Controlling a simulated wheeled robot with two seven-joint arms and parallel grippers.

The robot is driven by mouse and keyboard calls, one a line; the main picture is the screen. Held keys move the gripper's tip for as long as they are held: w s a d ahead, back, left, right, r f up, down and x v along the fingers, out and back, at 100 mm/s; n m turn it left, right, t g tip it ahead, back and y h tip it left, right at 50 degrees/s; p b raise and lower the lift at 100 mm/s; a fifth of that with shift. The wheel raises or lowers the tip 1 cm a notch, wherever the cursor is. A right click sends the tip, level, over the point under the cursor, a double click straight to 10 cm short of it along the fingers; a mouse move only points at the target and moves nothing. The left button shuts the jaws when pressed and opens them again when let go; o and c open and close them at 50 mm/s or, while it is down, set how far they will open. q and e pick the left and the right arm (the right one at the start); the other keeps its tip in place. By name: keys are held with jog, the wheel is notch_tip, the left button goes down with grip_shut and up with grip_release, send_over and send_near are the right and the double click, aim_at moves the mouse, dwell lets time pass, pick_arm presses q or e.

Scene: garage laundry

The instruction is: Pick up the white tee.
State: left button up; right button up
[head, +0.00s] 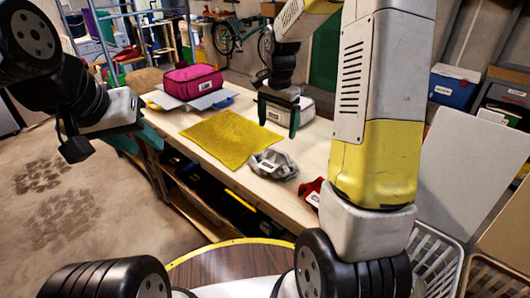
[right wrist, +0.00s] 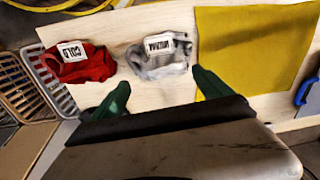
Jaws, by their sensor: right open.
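A crumpled pale grey-white garment with a white label, which looks like the white tee (head: 273,165), lies on the wooden table beside the yellow cloth. It also shows in the right wrist view (right wrist: 160,62), just beyond my fingertips. My right gripper (head: 279,128) is open and empty above the table, behind the garment in the head view. Its two green fingers are spread apart in the right wrist view (right wrist: 160,82). My left gripper (head: 135,133) is at the table's left side, away from the garment; its jaw opening is unclear.
A yellow cloth (head: 232,138) lies flat on the table (head: 190,117). A red garment (right wrist: 80,65) labelled COLD lies near the pale one. A pink bag (head: 193,82) stands at the far end. White baskets (head: 432,258) stand at right.

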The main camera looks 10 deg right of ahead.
aim_at(277, 150)
jog(key=w+f, duration=0.2)
jog(key=shift+w+d+f+m+g, duration=0.2)
jog(key=shift+f+m+g, duration=0.1)
jog(key=shift+f+m, duration=0.1)
jog(key=f, duration=0.7)
jog(key=shift+s+d+f, duration=0.1)
jog(key=shift+s+f, duration=0.25)
jog(key=shift+f, duration=0.05)
grip_shut()
